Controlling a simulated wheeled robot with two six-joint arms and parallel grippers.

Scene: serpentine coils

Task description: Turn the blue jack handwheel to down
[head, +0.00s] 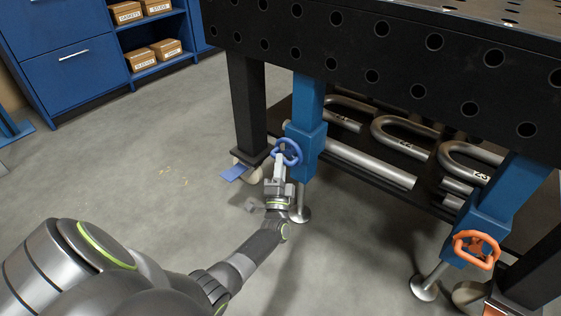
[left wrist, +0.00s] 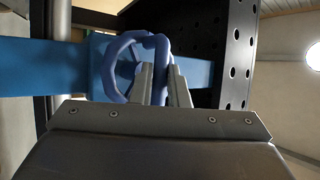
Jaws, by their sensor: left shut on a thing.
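The blue jack handwheel (head: 288,150) is on the blue jack post (head: 309,130) under the near-left part of the black table. My left gripper (head: 279,162) reaches up to it from below and is shut on its rim. In the left wrist view the blue handwheel (left wrist: 122,62) shows as a rounded loop, with part of its rim between the two fingers of my left gripper (left wrist: 160,80). The fingers hide part of the rim. The jack's round foot (head: 299,214) is on the floor. My right gripper is not in view.
An orange handwheel (head: 476,249) is on another blue jack at the right. Bent metal pipes (head: 402,137) lie on the shelf under the perforated black table (head: 380,50). A caster with a blue pedal (head: 234,173) stands beside the table leg. Floor to the left is clear.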

